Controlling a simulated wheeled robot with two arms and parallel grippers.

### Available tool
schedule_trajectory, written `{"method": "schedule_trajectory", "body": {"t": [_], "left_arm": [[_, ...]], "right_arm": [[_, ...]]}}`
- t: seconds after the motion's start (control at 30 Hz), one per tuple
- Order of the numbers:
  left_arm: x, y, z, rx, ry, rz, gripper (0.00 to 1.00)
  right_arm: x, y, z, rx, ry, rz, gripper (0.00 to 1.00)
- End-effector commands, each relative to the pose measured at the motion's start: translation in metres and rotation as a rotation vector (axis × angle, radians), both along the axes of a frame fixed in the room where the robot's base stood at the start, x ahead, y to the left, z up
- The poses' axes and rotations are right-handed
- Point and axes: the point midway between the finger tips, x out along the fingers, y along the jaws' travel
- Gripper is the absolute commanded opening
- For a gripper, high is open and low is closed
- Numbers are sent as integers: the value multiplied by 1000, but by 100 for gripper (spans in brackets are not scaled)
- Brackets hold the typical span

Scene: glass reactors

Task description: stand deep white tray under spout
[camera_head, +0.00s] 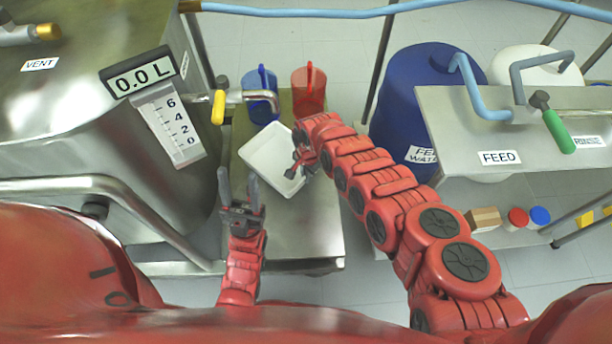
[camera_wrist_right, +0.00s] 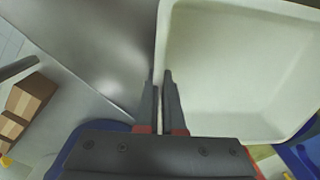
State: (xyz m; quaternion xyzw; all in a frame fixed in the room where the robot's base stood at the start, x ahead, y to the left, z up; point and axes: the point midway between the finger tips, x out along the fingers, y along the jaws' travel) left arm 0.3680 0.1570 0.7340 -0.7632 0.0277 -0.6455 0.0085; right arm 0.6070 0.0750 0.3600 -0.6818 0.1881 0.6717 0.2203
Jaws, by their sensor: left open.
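The deep white tray (camera_head: 258,150) is at the steel stand, turned at an angle, just in front of and below the spout (camera_head: 262,97). I cannot tell if its base touches the stand. My right gripper (camera_head: 296,168) is at the tray's right side. In the right wrist view its fingers (camera_wrist_right: 163,90) are close together with the wall of the tray (camera_wrist_right: 162,40) between them; the tray looks empty. My left gripper (camera_head: 238,176) is open and empty, in front of the tray and to its left.
A blue jug (camera_head: 262,108) and a red jug (camera_head: 310,98) stand behind the tray. The yellow valve handle (camera_head: 218,107) is on the spout pipe. The steel reactor (camera_head: 70,100) fills the left. A feed bench (camera_head: 480,130) and blue drum (camera_head: 410,90) are right. The stand's front (camera_head: 300,235) is clear.

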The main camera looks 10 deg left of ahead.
Motion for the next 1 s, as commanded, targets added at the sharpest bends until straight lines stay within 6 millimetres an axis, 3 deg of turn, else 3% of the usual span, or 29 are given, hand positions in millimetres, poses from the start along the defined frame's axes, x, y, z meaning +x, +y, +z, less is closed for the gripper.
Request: {"method": "schedule_trajectory", "body": {"t": [0.03,0.2,0.57,0.77,1.0], "left_arm": [[0,0,-2,0,0,0,50],[0,0,-1,0,0,0,50],[0,0,5,0,0,0,50],[0,0,30,0,0,0,50],[0,0,45,0,0,0,50]], "right_arm": [[0,0,-2,1,-1,0,7],[0,0,-1,0,0,0,35],[0,0,6,0,0,0,35],[-1,-3,42,-4,4,0,35],[-2,-4,85,-3,2,1,35]]}}
